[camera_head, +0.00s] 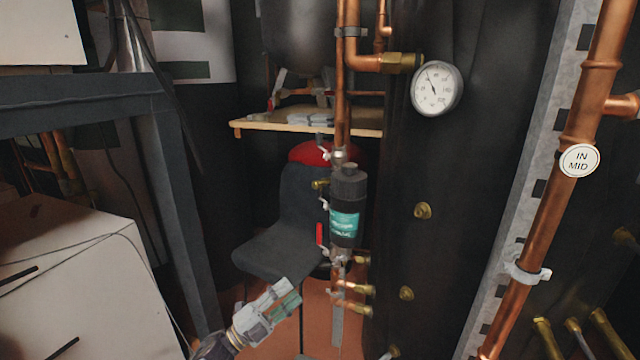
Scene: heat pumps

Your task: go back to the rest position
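My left gripper (286,294) comes in from the bottom, left of centre, pointing up and to the right. Its grey and greenish fingers lie close together, and I cannot tell whether they are open or shut. No object shows held in it. It appears in front of the floor and below the dark chair (285,235), left of the lower end of the copper pipe with valves. My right gripper is not in view.
A black canister with a teal label (344,224) sits on the central copper pipe (342,80), near red-handled valves. A round gauge (437,89) is at upper right. A dark metal frame (170,180) and white box (85,275) stand left. Labelled copper pipe (535,245) runs right.

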